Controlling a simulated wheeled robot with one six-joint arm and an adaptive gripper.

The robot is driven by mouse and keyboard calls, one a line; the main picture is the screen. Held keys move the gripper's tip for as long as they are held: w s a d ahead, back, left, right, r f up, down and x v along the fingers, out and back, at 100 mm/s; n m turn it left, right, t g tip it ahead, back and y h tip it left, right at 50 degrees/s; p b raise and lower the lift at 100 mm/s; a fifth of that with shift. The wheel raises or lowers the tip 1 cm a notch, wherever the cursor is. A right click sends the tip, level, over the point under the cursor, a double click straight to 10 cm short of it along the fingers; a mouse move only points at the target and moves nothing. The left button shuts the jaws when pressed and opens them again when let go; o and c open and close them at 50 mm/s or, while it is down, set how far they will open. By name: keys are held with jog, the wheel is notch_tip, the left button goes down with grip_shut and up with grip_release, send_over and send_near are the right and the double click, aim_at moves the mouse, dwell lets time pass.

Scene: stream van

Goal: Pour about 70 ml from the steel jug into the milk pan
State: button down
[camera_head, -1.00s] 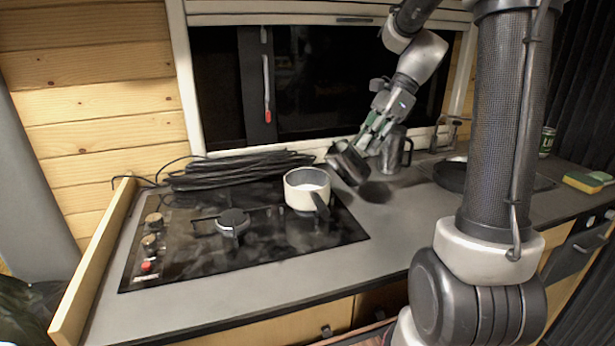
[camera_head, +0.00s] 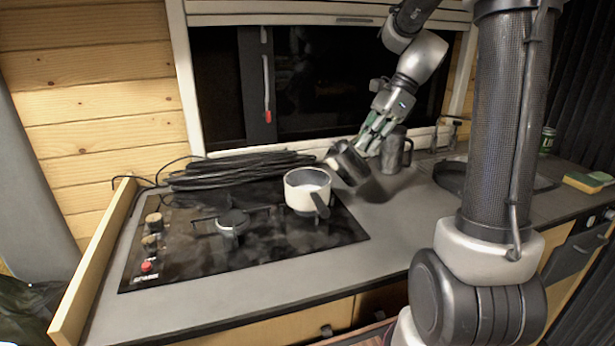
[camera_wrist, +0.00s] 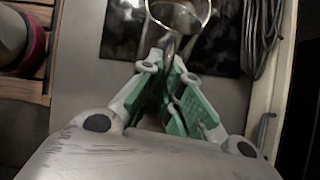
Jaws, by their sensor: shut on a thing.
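The steel jug (camera_head: 351,165) is dark and tilted, with its mouth towards the pan, in the head view. My gripper (camera_head: 368,141) is shut on it from the right and holds it above the counter. The cream milk pan (camera_head: 302,197) stands upright on the hob's right part, just left of the jug, its dark handle pointing to the front. I cannot see any stream of liquid between them, nor the levels inside. In the wrist view, my gripper (camera_wrist: 168,75) is shut at the jug's handle, and the jug's round rim (camera_wrist: 151,12) shows at the top.
The black hob (camera_head: 185,258) has a free burner left of the pan. A coiled black cable (camera_head: 235,170) lies behind it. Another steel vessel (camera_head: 396,153) stands behind the held jug. A sink (camera_head: 448,180) and sponge (camera_head: 588,182) are at right. The front counter is clear.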

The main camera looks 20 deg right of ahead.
dwell(0.4)
jog(key=d+f+y+b, duration=0.2)
jog(key=d+f+y, duration=0.4)
jog(key=y, duration=0.1)
jog(key=shift+s+f+n+t+b, duration=0.3)
jog(key=shift+s+f+t, duration=0.05)
jog(key=shift+s+t, duration=0.05)
jog(key=shift+r, duration=0.15)
dwell(0.3)
